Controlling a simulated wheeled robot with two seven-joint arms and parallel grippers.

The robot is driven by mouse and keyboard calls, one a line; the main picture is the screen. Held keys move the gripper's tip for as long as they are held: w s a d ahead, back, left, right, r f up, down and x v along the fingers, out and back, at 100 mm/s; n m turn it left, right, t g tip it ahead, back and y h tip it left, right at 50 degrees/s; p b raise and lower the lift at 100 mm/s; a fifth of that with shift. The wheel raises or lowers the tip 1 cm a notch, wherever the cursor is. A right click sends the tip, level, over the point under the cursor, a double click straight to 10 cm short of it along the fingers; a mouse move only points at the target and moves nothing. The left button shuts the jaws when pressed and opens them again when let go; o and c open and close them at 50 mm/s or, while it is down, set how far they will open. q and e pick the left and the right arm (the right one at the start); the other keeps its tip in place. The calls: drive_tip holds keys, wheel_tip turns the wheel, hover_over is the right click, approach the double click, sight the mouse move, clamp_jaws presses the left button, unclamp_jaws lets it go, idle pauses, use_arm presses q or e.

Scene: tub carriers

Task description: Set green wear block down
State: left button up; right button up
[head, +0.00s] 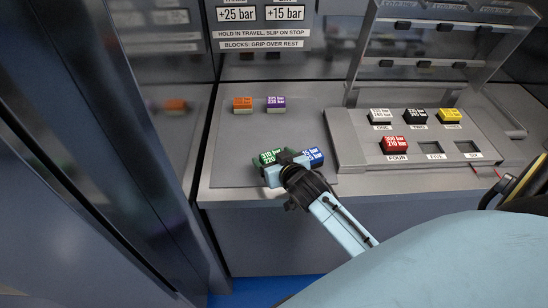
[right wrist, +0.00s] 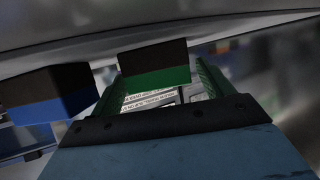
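The green wear block (head: 270,157), marked with white figures, is at the front of the grey mat, left of the blue block (head: 313,156). My right gripper (head: 283,161) is at the green block and hides part of it. In the right wrist view, the green block (right wrist: 155,66) shows between the finger ends, dark above and green below. A narrow gap shows between it and the right-hand finger, so the gripper looks open around it. Whether the block rests fully on the mat is hard to tell. My left gripper is not in view.
An orange block (head: 242,104) and a purple block (head: 276,103) stand at the back of the mat (head: 230,150). To the right is a tray (head: 354,151) with white, black, yellow and red blocks; slots FIVE and SIX are empty. Its clear lid stands raised. The blue block (right wrist: 48,95) is close beside my fingers.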

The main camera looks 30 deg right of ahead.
drive_tip(key=shift+r, duration=0.15)
drive_tip(key=p+v, duration=0.1)
drive_tip(key=v, duration=1.1)
